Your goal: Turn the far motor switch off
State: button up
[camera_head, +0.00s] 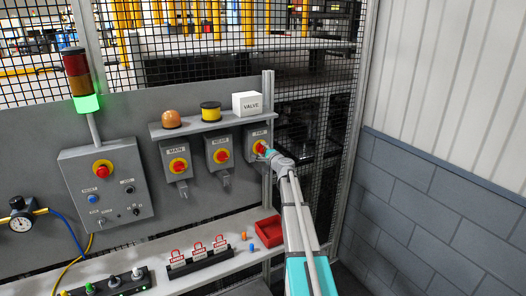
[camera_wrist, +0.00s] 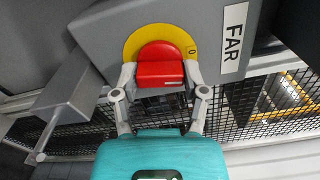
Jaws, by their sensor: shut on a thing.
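The far motor switch (camera_head: 258,144) is the rightmost of three grey switch boxes on the panel, with a red knob on a yellow disc. In the wrist view its red knob (camera_wrist: 161,66) sits on the yellow plate, beside a white label (camera_wrist: 234,38) reading FAR. A "0" mark shows at the right of the yellow plate. My gripper (camera_wrist: 160,76) is shut on the red knob, one finger at each side. In the head view my gripper (camera_head: 266,152) covers part of this switch, so the knob's angle is hard to tell there.
The MAIN switch (camera_head: 178,165) and NEAR switch (camera_head: 221,155) stand to the left. Above is a shelf (camera_head: 208,125) with an orange dome, a yellow-black item and a VALVE box (camera_head: 247,103). Below, a bench holds red tags (camera_head: 198,248) and a red bin (camera_head: 269,229). A mesh fence stands behind.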

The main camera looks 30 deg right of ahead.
jog(key=shift+n, duration=1.2)
jog(key=o, duration=1.2)
jog(key=shift+c, duration=0.2)
jog(key=shift+s, duration=0.1)
jog(key=s, duration=1.1)
jog(key=shift+s, duration=0.4)
